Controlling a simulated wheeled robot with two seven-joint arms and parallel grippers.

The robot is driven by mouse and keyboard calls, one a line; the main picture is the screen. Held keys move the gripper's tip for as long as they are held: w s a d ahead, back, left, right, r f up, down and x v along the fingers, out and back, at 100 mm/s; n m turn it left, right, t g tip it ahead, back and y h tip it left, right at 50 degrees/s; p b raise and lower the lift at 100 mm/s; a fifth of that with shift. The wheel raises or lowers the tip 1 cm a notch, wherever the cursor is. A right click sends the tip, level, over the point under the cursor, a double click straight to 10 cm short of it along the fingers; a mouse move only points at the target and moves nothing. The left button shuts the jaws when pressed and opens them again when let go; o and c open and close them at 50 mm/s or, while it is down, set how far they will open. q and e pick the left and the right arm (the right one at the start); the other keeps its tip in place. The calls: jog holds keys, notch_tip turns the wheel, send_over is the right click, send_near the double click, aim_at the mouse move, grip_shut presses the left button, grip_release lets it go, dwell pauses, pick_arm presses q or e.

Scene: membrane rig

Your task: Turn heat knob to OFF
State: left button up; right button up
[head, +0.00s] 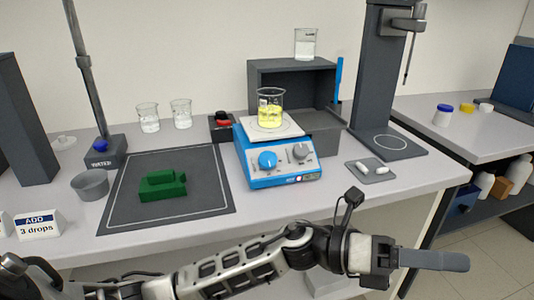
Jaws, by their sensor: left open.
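A blue hotplate stirrer (290,182) with a white top stands near the middle of the bench. Its front has a large blue knob (267,160) on the left and a grey knob (300,151) on the right. The labels are too small to read, so I cannot tell which is the heat knob. A beaker of yellow liquid (270,107) stands on the top plate. My left gripper (462,262) is open and empty, in front of the bench edge to the lower right of the hotplate, pointing right and apart from both knobs. My right gripper is out of view.
A green block (162,186) lies on a dark mat (212,199) left of the hotplate. A small tray (380,176) with white pieces is to its right. A dark stand (372,70) and a grey box (322,126) are behind.

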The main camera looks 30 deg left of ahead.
pick_arm(q)
jog(key=m+g+y, duration=0.3)
jog(key=m+g, duration=0.1)
jog(key=m, duration=0.4)
jog(key=m+t+y+p, duration=0.1)
jog(key=m+t+y, duration=0.55)
jog(key=y, duration=1.55)
send_near(268, 159)
jog(key=w+f, duration=0.1)
jog(key=f, duration=0.1)
jog(key=w+a+f+m+g+p, duration=0.1)
jog(key=f, duration=0.1)
jog(key=w+a+f+m+g, duration=0.1)
jog(key=f, duration=0.1)
jog(key=shift+w+a+h+p, duration=0.2)
jog(key=shift+w+h+p, duration=0.1)
jog(key=shift+w+p, duration=0.1)
jog(key=shift+x, duration=0.8)
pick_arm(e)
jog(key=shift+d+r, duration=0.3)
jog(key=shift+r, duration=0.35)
pick_arm(q)
jog(key=c, duration=1)
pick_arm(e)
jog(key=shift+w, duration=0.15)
